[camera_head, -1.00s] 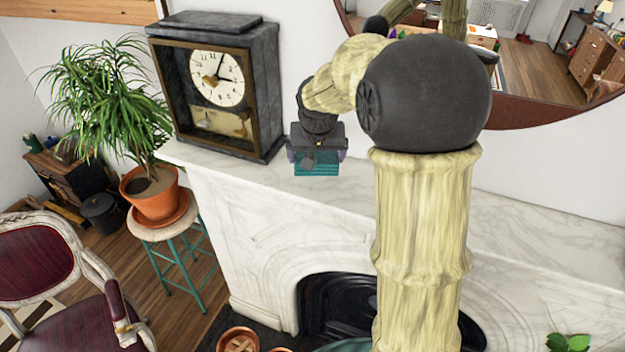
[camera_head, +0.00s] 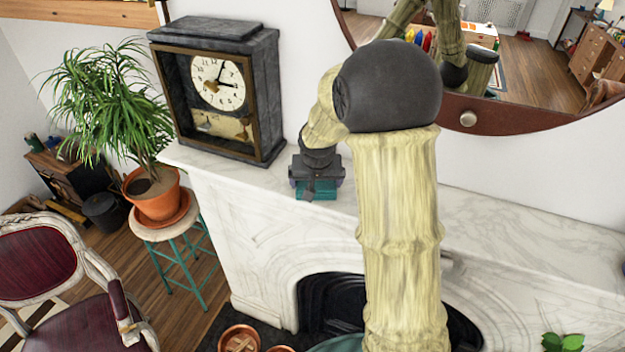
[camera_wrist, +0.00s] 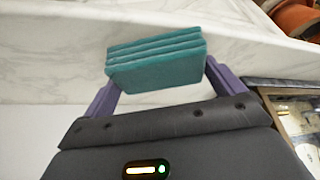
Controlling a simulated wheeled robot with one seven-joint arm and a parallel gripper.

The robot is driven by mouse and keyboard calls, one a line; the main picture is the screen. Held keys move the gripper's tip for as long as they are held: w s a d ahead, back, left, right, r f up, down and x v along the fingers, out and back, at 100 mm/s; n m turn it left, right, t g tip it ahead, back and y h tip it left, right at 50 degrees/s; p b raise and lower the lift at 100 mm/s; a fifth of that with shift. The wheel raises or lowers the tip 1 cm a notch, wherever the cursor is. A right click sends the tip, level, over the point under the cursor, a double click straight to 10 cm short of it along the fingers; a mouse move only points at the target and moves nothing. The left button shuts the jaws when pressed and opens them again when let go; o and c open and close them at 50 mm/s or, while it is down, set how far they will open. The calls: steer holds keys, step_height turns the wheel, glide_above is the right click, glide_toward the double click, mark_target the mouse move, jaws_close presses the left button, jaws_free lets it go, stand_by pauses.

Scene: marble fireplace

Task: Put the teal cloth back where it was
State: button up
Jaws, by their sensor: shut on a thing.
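The teal cloth (camera_wrist: 157,65) is a folded stack of several layers. In the wrist view it sits between the two purple fingers of my gripper (camera_wrist: 160,85), which is shut on it. In the head view the cloth (camera_head: 317,190) shows under my gripper (camera_head: 316,180), at the mantel's front edge, right of the clock. Whether the cloth touches the marble mantel (camera_head: 480,225) I cannot tell.
A dark stone clock (camera_head: 220,90) stands on the mantel just left of my gripper. A potted plant (camera_head: 155,195) on a stool is further left. A round mirror (camera_head: 520,112) hangs behind. The mantel to the right looks bare.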

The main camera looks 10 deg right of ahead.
steer(key=shift+s, duration=0.1)
steer(key=o, duration=0.5)
steer(key=shift+r, duration=0.15)
steer(key=shift+a+r, duration=0.1)
steer(key=shift+r, duration=0.1)
steer(key=b+v, duration=0.3)
steer(key=v, duration=0.8)
steer(key=shift+s+r, duration=0.15)
steer(key=shift+r, duration=0.05)
